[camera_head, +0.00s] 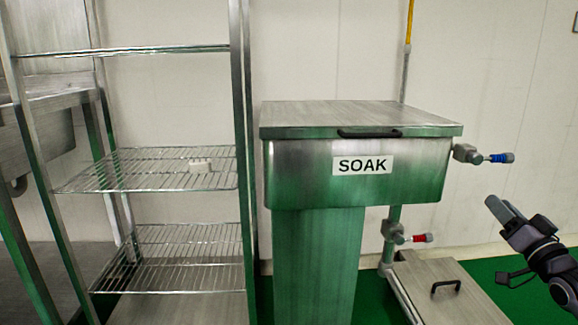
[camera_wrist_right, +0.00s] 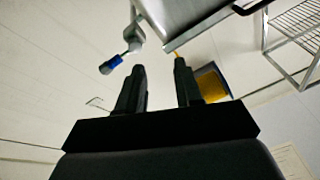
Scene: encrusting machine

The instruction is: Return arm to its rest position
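My right gripper (camera_head: 498,208) is at the right side of the head view, its arm coming in from the lower right edge. It is in the air to the right of the soak tank (camera_head: 300,165), below the blue-handled valve (camera_head: 500,158) and apart from it. In the right wrist view my right gripper (camera_wrist_right: 160,78) has its two dark fingers apart with nothing between them. The blue valve handle (camera_wrist_right: 111,64) shows beyond the left finger there. My left gripper is not in view.
A red-handled valve (camera_head: 420,238) is on the pipe beside the tank. A low metal lid (camera_head: 450,298) with a black handle lies on the floor at lower right.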

